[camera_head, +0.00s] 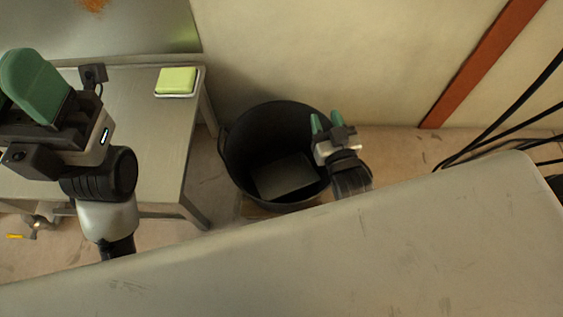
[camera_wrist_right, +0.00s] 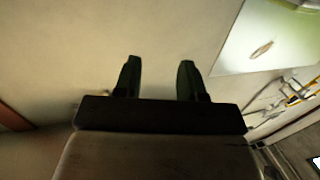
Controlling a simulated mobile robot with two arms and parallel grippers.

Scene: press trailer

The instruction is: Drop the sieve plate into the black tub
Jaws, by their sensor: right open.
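A black tub (camera_head: 236,147) stands on the floor in the middle of the head view. A flat grey rectangular plate, which looks like the sieve plate (camera_head: 286,178), lies inside it, low down and seemingly tilted; its holes cannot be made out. My right gripper (camera_head: 327,122) is at the tub's right rim, with its green fingertips apart. In the right wrist view the right gripper (camera_wrist_right: 158,78) is open, with nothing between its fingers. My left gripper (camera_head: 36,86) is at the upper left, above the table; its finger gap cannot be made out.
A grey metal table (camera_head: 150,140) stands left of the tub, with a yellow-green block (camera_head: 177,80) in a small tray near its far corner. A large grey surface (camera_head: 370,245) fills the foreground. Black cables (camera_head: 500,125) hang at the right. The wall is behind the tub.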

